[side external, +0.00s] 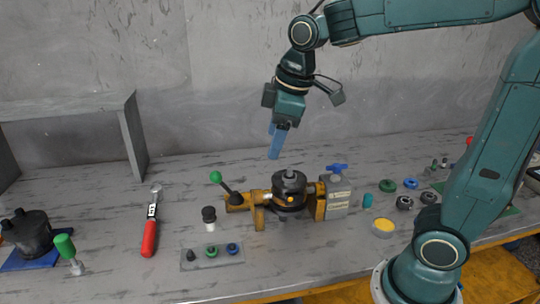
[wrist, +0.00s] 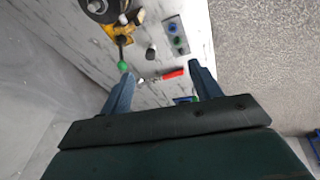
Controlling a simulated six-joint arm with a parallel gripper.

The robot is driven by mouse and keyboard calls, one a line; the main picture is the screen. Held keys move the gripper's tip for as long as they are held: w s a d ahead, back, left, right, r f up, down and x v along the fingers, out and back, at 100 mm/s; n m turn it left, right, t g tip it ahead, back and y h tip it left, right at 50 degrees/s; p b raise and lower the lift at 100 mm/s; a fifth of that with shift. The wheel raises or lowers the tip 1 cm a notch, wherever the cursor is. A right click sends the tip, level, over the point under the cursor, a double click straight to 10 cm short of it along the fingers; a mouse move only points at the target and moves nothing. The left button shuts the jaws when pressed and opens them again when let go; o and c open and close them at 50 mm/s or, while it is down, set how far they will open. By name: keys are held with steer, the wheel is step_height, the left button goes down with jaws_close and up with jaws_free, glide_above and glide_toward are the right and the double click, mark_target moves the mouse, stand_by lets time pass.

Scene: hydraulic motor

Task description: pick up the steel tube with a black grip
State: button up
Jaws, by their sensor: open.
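The steel tube with a black grip (side external: 209,218) stands upright on the bench, left of the yellow vise, black grip at the top and pale tube below. In the wrist view its black grip (wrist: 151,52) shows beyond my fingertips, between their lines; the tube is mostly hidden there. My gripper (side external: 275,143) has blue fingers pointing down. It is open and empty, high above the bench, behind and to the right of the tube in the side view. In the wrist view my fingers (wrist: 161,80) are wide apart.
A yellow vise (side external: 236,202) holds a dark motor (side external: 289,188); its green-ball lever (side external: 216,177) rises near the tube. A grey plate (side external: 212,257) with small knobs lies in front. A red-handled wrench (side external: 149,236) lies to the left, with clear bench between.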

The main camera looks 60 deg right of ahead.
steer(key=w+f+n+g, duration=0.1)
steer(key=w+f+n, duration=0.2)
steer(key=w, duration=0.5)
steer(key=n+g, duration=0.2)
steer(key=n, duration=0.6)
glide_above(207, 209)
step_height(207, 209, down, 16)
steer(key=shift+f, duration=0.2)
steer(key=shift+f, duration=0.1)
steer(key=shift+f, duration=4.2)
steer(key=shift+s+f, duration=0.2)
steer(key=shift+f, duration=2.4)
